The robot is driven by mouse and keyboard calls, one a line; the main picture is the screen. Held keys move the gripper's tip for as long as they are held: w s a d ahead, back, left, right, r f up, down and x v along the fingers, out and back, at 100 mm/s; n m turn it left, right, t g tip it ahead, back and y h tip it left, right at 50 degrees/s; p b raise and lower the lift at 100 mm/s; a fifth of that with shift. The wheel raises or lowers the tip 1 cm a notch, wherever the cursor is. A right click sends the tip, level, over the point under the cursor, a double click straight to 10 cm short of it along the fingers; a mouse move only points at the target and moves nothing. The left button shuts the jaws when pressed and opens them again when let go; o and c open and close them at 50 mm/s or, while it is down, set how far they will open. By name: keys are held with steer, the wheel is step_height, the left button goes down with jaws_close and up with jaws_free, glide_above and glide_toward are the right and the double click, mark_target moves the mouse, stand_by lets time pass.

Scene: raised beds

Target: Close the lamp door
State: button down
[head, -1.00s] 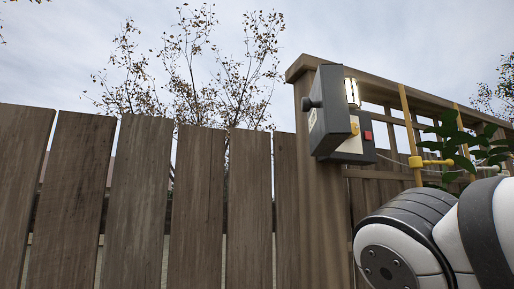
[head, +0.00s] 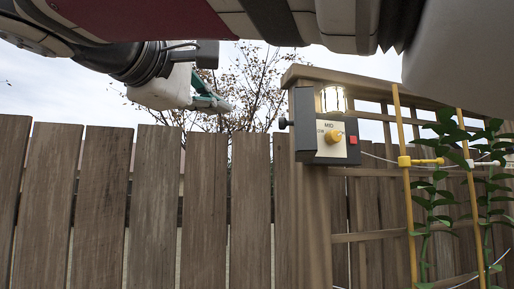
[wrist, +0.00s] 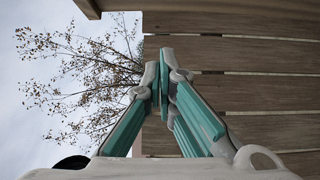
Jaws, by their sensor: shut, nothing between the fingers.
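The lamp box (head: 338,152) is on the wooden post at the fence's end. Its lamp (head: 331,98) is lit, and the yellow dial (head: 332,136) and red button (head: 352,140) on its front are uncovered. The dark door (head: 303,120) stands open at the box's left side, seen nearly edge-on, with its round black knob (head: 283,123) pointing left. My gripper (head: 230,107) is left of the knob, apart from it in the picture. In the wrist view my gripper (wrist: 162,62) is shut and empty, with teal fingers; the lamp is not visible there.
A plank fence (head: 155,200) runs left of the post (head: 313,220). A trellis (head: 375,238) with yellow canes (head: 407,190) and climbing plants (head: 440,160) stands right of the lamp. A bare tree (head: 255,80) is behind the fence.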

mark_target(296, 129)
steer(key=w+d+p, duration=0.1)
steer(key=w+d, duration=0.6)
steer(key=w, duration=0.1)
steer(key=shift+w+d, duration=0.15)
steer(key=shift+d, duration=0.2)
steer(key=shift+f, duration=0.1)
steer(key=shift+d, duration=0.1)
